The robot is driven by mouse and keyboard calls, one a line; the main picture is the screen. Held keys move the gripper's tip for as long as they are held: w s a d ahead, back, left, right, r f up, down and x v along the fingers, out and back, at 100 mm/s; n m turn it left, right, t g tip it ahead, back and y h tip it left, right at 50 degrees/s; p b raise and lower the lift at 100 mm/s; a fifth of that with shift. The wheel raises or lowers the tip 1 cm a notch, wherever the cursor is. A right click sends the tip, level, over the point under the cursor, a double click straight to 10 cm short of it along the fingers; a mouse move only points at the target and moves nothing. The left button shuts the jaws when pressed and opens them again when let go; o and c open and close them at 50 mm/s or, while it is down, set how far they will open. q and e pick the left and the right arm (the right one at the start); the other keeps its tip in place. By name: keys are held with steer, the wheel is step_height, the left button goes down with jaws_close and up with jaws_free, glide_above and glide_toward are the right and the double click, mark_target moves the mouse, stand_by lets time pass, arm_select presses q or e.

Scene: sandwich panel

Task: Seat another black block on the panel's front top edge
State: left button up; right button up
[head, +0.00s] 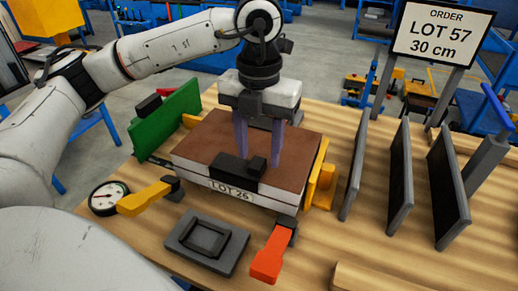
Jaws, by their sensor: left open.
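The panel (205,135) lies flat on the wooden bench, with a brown top, pale sides and a "LOT 26" label on its front. My left gripper (259,160) points down over the panel from above. Another dark block (148,105) shows by the green board behind the panel's left side. My right gripper is not in view.
A green board (165,120) and a yellow stop (320,180) flank the panel. In front are a gauge (109,198), a yellow-handled clamp (145,198), a grey tray (183,236) and an orange-handled clamp (270,256). Upright dark plates (400,180) and an order sign (443,33) stand right.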

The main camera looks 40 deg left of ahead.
arm_select(q)
step_height(320, 180, up, 10)
steer(key=shift+f+p, duration=0.15)
steer(key=shift+p, duration=0.2)
stand_by(0.4)
